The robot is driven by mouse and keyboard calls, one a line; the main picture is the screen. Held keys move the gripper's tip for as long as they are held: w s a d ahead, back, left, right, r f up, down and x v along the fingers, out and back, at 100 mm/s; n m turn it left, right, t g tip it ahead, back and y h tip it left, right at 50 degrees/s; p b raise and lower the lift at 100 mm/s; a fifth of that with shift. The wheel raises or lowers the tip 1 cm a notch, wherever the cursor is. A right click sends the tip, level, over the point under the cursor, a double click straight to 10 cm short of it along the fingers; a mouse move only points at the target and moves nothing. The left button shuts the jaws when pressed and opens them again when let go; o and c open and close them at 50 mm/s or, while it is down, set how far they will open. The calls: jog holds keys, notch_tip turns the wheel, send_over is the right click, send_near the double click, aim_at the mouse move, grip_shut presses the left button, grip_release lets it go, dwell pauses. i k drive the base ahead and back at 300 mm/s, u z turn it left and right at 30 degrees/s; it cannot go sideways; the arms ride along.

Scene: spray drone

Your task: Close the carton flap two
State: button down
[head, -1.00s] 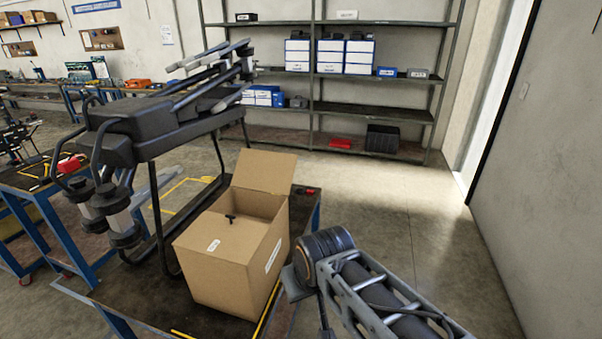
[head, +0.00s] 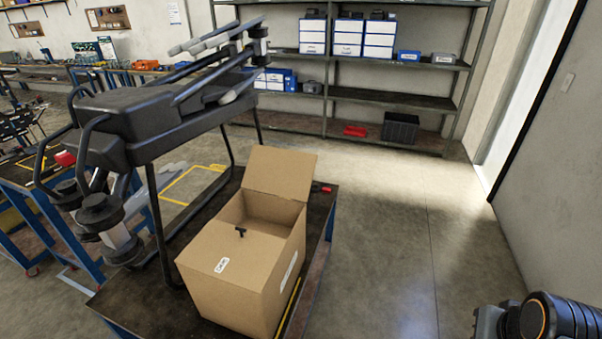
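An open cardboard carton (head: 240,290) stands on a dark-topped workbench (head: 150,312). Its front flap (head: 225,255) lies flat over the near part of the opening, with a small white label and a small black T-shaped piece at its far edge. Its rear flap (head: 281,173) stands up, leaning back. The far part of the opening is uncovered. Part of my arm shows at the lower right corner, to the right of the carton and apart from it. My gripper's fingers are not visible.
A large black spray drone (head: 165,120) stands on the bench, close to the left of the carton. A small red-and-black item (head: 322,188) lies behind the carton. Metal shelves (head: 385,97) line the back wall. Floor right of the bench is clear.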

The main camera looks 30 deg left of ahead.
aim_at(282, 172)
jog(key=i, duration=3.95)
jog(key=u, duration=4.3)
